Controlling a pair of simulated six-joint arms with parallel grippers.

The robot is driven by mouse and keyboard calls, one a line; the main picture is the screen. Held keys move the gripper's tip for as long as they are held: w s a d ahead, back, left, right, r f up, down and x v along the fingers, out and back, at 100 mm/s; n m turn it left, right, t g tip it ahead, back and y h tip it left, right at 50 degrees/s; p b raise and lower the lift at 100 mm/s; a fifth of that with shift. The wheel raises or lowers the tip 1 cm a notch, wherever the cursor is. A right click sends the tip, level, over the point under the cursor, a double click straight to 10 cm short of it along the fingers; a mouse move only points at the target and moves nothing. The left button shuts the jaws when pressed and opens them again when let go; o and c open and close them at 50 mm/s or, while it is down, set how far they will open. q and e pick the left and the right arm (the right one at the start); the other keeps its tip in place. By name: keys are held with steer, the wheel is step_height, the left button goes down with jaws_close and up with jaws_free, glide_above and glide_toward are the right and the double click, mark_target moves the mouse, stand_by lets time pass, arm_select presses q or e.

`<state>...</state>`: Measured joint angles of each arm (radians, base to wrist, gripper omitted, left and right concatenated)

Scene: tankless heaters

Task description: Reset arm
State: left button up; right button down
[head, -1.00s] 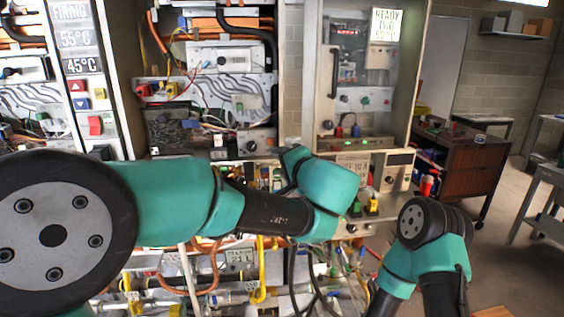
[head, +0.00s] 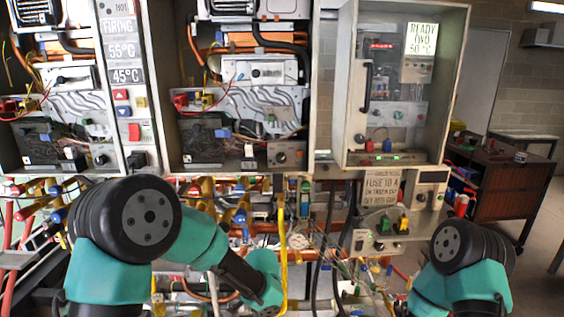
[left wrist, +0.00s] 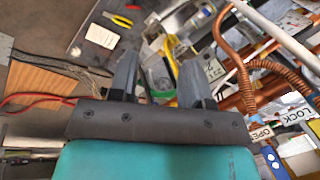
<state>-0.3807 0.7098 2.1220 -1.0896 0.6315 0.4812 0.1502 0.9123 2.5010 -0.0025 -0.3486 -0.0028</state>
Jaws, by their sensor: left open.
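My left arm comes in from the left of the head view, bent low in front of the heater panels. Its gripper is out of sight there. In the left wrist view my left gripper (left wrist: 160,78) is open and empty, its two grey fingers apart above a cluttered area of pipes and bench. A green ring-like thing (left wrist: 159,88) and a yellow strip show behind the gap between the fingers. My right arm stands at the lower right of the head view. Its gripper is not in view.
Open heater cabinets (head: 240,90) fill the back, above a dense run of pipes and hoses. A control box (head: 385,240) with green and yellow switches stands beneath.

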arm_select(q)
steer(key=s+a+f+n+h, duration=0.3)
steer(key=s+a+f+n, duration=0.3)
steer(key=s+f, duration=0.4)
steer(key=s+a+f+n+g+h, duration=0.1)
steer(key=s+a+f+n+h, duration=0.1)
steer(key=s+a+f+n, duration=0.3)
steer(key=s+a+f, duration=0.3)
steer(key=s+f, duration=0.3)
steer(key=s, duration=0.1)
steer(key=shift+a+n+h, duration=0.3)
steer(key=shift+n+h, duration=0.1)
